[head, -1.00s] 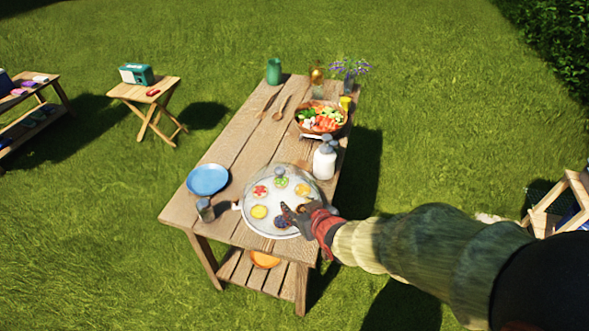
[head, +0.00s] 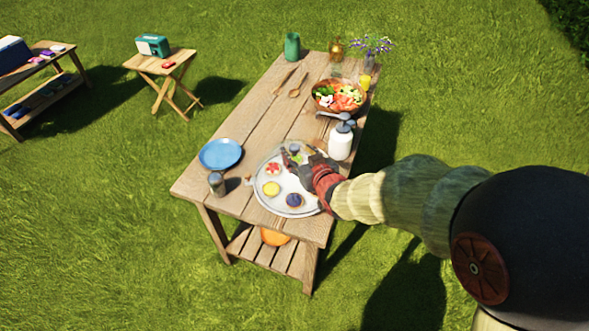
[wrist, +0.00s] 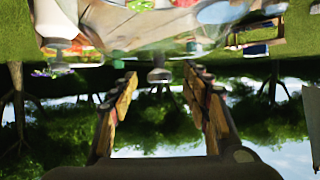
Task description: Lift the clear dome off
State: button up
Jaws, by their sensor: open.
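The clear dome (head: 262,168) stands over a round pale tray (head: 281,211) of small tarts at the near end of the wooden table. My gripper (head: 296,158) is open at the top of the dome, reaching in from the right. In the wrist view, which looks upside down, the dome's grey knob (wrist: 159,75) shows between the tips of the two spread fingers. I cannot tell whether either finger touches it. In the head view, the gripper largely hides the knob and some tarts.
A white pump bottle (head: 340,142) stands close behind the dome to the right. A blue plate (head: 220,154) and a small jar (head: 216,184) are to its left. A salad bowl (head: 338,97) is farther back. The table's middle left is mostly bare.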

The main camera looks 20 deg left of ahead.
jog(key=shift+w+a+f, duration=0.2)
jog(key=shift+w+a, duration=0.1)
jog(key=shift+w, duration=0.15)
jog(key=shift+c, duration=0.3)
jog(key=c, duration=1.1)
grip_shut()
jog(key=shift+r, duration=0.1)
